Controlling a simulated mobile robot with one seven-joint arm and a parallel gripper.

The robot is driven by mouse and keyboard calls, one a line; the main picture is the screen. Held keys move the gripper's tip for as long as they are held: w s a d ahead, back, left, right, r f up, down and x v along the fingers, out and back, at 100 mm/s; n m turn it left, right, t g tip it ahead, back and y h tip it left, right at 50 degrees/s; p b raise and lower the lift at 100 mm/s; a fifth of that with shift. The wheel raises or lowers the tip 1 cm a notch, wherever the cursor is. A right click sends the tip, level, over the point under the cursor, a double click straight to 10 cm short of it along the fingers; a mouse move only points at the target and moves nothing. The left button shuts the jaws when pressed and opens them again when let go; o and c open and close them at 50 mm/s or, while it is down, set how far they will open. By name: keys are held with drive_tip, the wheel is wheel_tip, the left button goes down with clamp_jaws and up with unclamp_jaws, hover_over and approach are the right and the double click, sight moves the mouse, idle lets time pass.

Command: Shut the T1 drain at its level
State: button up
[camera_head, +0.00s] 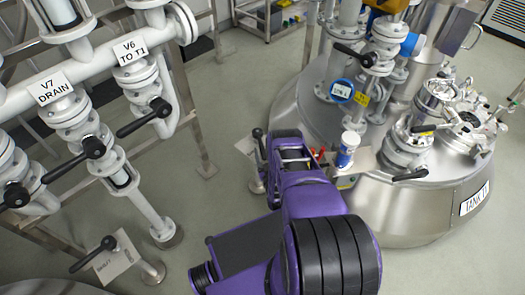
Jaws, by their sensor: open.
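My purple arm reaches up the middle of the picture. My gripper (290,155) is at its far end, just right of the lever and post. It is open. Part of the post is hidden behind it, and I cannot tell whether it touches the lever.
White pipes with black-levered valves stand at left, labelled V7 DRAIN (53,88) and V6 TO T1 (130,48). Another low post valve (95,255) with a tag is at lower left. A blue-and-white canister (347,150) stands by the tank. Floor between is clear.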

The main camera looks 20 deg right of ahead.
clamp_jaws()
idle(1.4)
